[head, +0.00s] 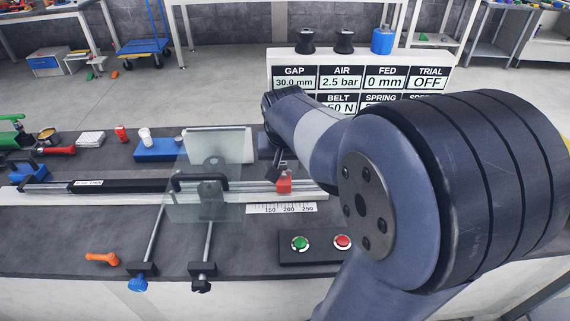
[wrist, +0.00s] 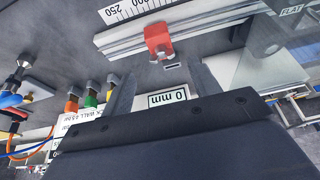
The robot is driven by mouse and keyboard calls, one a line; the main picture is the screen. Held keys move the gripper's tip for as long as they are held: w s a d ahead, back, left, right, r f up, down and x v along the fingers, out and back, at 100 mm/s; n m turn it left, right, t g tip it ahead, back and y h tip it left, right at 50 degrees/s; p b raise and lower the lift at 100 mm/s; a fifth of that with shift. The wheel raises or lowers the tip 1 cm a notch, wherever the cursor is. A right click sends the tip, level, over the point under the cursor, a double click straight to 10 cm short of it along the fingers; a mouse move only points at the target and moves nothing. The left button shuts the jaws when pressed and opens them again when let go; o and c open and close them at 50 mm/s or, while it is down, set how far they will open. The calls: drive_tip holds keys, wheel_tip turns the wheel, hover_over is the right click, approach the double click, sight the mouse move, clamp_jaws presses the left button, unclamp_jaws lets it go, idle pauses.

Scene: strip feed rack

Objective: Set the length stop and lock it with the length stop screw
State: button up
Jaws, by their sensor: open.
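The red length stop (head: 284,183) sits on the pale rail (head: 238,188) beside a printed scale (head: 282,208), towards its higher numbers in the head view. In the wrist view the red stop (wrist: 158,40) is near the top centre, with a small round feature on its near face that may be the screw; I cannot be sure. My gripper (head: 279,163) is just behind and above the stop, partly hidden by my arm. In the wrist view my gripper (wrist: 164,78) is open, its fingers either side of empty space, with the stop apart from them.
A clear guard (head: 210,145) with a black handle (head: 202,178) stands left of the stop. Green (head: 300,243) and red (head: 343,241) buttons are in front. The display board (head: 360,72) stands behind.

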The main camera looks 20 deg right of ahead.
sight(284, 177)
drive_tip(key=x, duration=1)
drive_tip(key=shift+w+f, duration=0.1)
drive_tip(key=shift+f, duration=0.15)
drive_tip(key=shift+c, duration=0.4)
